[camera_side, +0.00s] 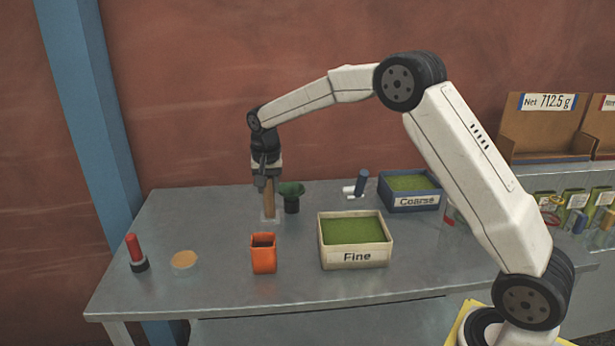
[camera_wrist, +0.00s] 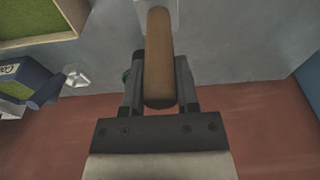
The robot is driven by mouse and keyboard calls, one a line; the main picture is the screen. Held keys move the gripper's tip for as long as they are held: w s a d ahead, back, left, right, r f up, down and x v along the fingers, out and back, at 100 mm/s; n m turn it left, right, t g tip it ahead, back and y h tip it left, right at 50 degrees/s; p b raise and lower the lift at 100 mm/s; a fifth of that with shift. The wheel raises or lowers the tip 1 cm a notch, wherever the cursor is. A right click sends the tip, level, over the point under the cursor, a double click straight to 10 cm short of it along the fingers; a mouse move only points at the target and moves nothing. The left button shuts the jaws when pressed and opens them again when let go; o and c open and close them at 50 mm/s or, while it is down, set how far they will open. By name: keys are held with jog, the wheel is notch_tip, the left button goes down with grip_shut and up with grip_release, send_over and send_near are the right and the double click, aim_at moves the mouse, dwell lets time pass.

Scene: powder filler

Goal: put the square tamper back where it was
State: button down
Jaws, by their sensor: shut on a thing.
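My gripper (camera_side: 265,182) is shut on the wooden handle of the square tamper (camera_side: 269,202). In the side view the tamper is upright, with a pale, clear-looking square foot at or just above the table; I cannot tell whether it touches. In the wrist view my gripper (camera_wrist: 160,82) has one finger on each side of the brown handle of the tamper (camera_wrist: 159,50). The foot is only partly visible at the top edge there.
A dark green funnel-like piece (camera_side: 291,196) stands close right of the tamper. An orange square container (camera_side: 263,253), the Fine box (camera_side: 356,257) and the Coarse box (camera_side: 416,201) stand on the table (camera_side: 215,225). A red-handled tool (camera_side: 136,252) and tan disc (camera_side: 184,260) are at left.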

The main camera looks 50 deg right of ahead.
jog(key=shift+w+d+f, duration=0.2)
jog(key=shift+w+f, duration=1.65)
jog(key=shift+f, duration=0.3)
jog(key=shift+w+f, duration=0.15)
jog(key=shift+f, duration=0.8)
jog(key=shift+w+f, duration=0.1)
jog(key=shift+f, duration=0.8)
jog(key=shift+f, duration=0.15)
jog(key=shift+c, duration=1.8)
grip_release()
notch_tip(320, 180, up, 12)
jog(key=s+a, duration=0.1)
jog(key=shift+s+a, duration=0.15)
